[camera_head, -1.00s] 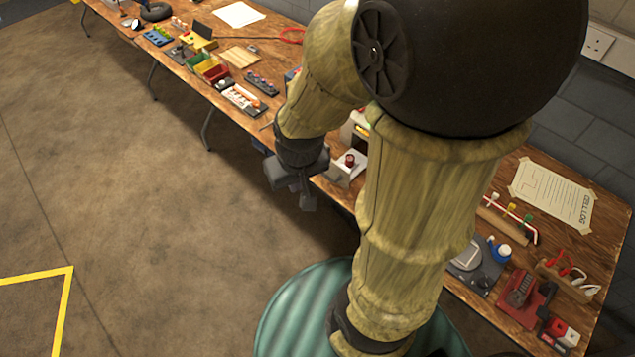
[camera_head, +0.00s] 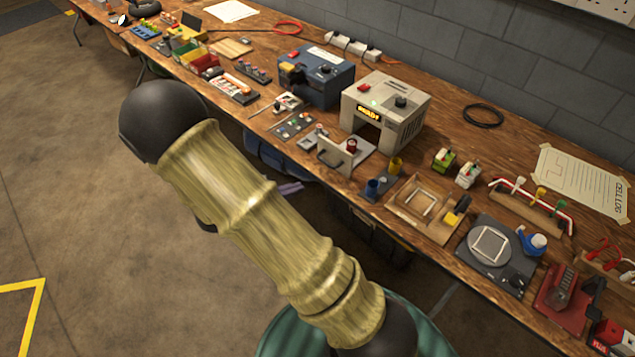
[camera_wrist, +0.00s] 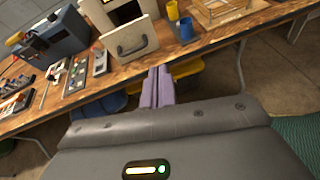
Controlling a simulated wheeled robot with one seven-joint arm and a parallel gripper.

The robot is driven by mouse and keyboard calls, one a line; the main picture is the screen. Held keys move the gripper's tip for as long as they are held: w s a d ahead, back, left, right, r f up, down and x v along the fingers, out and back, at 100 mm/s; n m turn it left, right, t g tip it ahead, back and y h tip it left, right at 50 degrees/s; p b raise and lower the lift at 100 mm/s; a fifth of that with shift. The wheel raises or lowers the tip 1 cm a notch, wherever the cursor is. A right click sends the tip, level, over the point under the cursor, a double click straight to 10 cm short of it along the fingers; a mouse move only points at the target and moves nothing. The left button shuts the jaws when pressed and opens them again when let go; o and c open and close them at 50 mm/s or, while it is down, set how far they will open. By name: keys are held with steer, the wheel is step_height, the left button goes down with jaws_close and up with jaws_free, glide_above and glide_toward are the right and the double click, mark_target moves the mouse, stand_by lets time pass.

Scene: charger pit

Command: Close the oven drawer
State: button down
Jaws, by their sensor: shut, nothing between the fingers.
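The oven (camera_head: 388,110) is a beige box with a lit display, a red button and a dark knob, standing on the workbench. Its drawer (camera_head: 334,158) is pulled out toward the front edge, with a dark handle on its front panel and a small dark red object (camera_head: 352,146) standing in it. In the wrist view the drawer front (camera_wrist: 128,43) and its handle show just beyond my fingertips. My gripper (camera_wrist: 158,72) is shut and empty, in front of the bench edge and apart from the drawer. In the head view its purple fingers (camera_head: 290,189) show partly behind my arm.
A blue device (camera_head: 316,76) stands left of the oven. Blue and yellow cups (camera_head: 374,186) and a wooden frame (camera_head: 424,205) lie right of the drawer. Small part trays (camera_head: 293,124) lie to its left.

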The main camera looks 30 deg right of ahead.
steer(key=w+a+f+n+t, duration=0.1)
steer(key=w+a+f+n+t+h, duration=0.1)
steer(key=w+n+t, duration=0.1)
steer(key=shift+w+f+b, duration=0.2)
steer(key=shift+f+b, duration=0.1)
steer(key=shift+b, duration=0.1)
steer(key=shift+d, duration=0.15)
steer(key=x, duration=1.3)
steer(key=shift+w+d+f, duration=0.15)
steer(key=shift+d, duration=0.2)
steer(key=shift+w, duration=0.15)
